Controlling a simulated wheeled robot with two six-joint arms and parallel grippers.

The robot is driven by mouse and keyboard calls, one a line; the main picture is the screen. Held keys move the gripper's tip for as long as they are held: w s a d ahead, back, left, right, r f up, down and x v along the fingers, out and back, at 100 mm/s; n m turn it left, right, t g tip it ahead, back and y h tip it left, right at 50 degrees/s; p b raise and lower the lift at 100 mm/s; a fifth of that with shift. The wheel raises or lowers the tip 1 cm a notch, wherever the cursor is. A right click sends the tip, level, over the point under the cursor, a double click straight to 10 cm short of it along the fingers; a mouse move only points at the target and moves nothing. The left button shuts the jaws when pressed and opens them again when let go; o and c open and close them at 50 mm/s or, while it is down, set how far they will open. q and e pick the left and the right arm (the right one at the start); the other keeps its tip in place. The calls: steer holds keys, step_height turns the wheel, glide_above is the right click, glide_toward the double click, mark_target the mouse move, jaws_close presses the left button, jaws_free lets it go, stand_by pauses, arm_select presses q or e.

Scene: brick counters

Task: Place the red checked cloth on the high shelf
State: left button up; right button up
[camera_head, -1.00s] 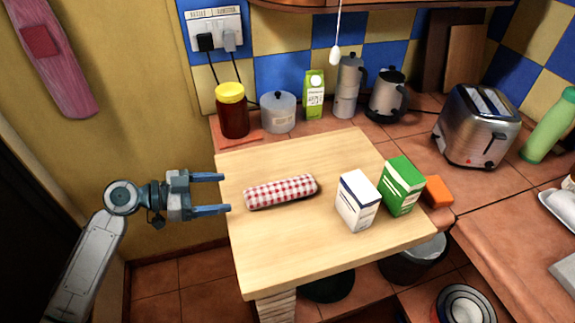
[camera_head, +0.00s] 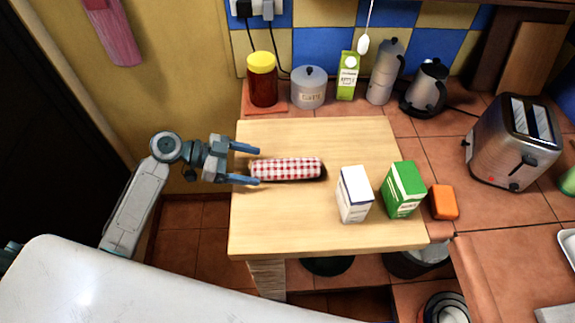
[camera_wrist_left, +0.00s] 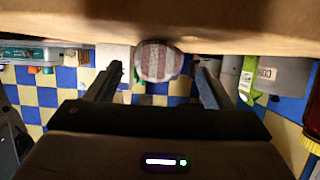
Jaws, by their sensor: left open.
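The red checked cloth (camera_head: 288,168) is a rolled bundle lying on the light wooden board (camera_head: 300,228) of the counter. My left gripper (camera_head: 258,165) is open at the left end of the cloth, its two fingers pointing right, one on each side of that end. In the left wrist view the cloth's round end (camera_wrist_left: 157,62) shows between the two open fingers (camera_wrist_left: 160,82), with space on both sides. My right gripper is not in view. I cannot make out a high shelf for certain.
A white and blue box (camera_head: 354,195), a green box (camera_head: 403,190) and an orange block (camera_head: 444,202) stand right of the cloth. A jar (camera_head: 262,85), a canister (camera_head: 308,92), a carton (camera_head: 348,78) and a toaster (camera_head: 513,145) stand behind. The board's front is clear.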

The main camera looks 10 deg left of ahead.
mark_target(269, 169)
arm_select(q)
steer(key=shift+d, duration=0.25)
steer(key=p+x, duration=0.3)
steer(key=x, duration=0.1)
steer(key=shift+s+d, duration=0.1)
steer(key=shift+d, duration=0.05)
steer(key=shift+d+f, duration=0.2)
steer(key=shift+d, duration=0.15)
steer(key=c, duration=1.2)
steer(key=shift+o, duration=0.2)
